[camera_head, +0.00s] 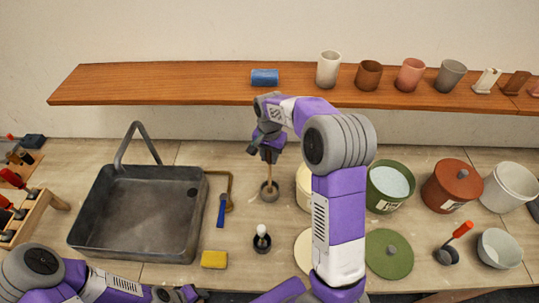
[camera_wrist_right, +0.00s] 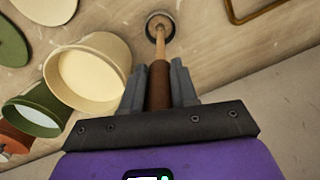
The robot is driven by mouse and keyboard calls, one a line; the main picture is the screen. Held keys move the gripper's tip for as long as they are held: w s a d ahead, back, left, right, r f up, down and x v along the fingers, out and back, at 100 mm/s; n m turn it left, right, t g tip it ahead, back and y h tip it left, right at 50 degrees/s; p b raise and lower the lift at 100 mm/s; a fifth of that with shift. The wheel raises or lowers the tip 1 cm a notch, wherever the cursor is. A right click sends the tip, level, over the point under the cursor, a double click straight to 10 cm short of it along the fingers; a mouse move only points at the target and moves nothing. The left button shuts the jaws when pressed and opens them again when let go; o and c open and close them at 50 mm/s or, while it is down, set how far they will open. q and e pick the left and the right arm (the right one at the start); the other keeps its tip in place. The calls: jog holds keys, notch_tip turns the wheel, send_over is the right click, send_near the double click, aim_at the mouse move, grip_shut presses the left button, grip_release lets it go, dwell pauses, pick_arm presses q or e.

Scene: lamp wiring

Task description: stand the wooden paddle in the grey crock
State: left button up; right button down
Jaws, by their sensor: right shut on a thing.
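The wooden paddle (camera_head: 269,172) hangs upright below my right gripper (camera_head: 267,153), which is shut on its darker handle. In the right wrist view the paddle (camera_wrist_right: 160,50) runs away from between the fingers (camera_wrist_right: 158,85) towards the small round grey crock (camera_wrist_right: 153,15). In the head view the paddle's lower end overlaps the mouth of the grey crock (camera_head: 270,198); I cannot tell how deep it sits inside. My left gripper (camera_head: 182,294) is at the bottom edge, away from both, and its jaws are unclear.
A grey sink (camera_head: 90,240) stands at left. A blue-handled tool (camera_head: 221,211), yellow sponge (camera_head: 214,259) and dark holder (camera_head: 262,244) lie near the crock. A cream pot (camera_head: 303,190), partly behind my right arm, and a green pot (camera_head: 390,203) stand right. A shelf (camera_head: 180,85) runs behind.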

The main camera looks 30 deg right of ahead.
jog(key=shift+f+b, duration=0.4)
jog(key=shift+f, duration=0.15)
jog(key=c, duration=0.8)
grip_release()
notch_tip(320, 180, up, 8)
jog(key=shift+f, duration=0.25)
notch_tip(320, 180, down, 7)
jog(key=shift+r+p, duration=0.1)
jog(key=shift+p, duration=0.2)
jog(key=shift+r, duration=0.15)
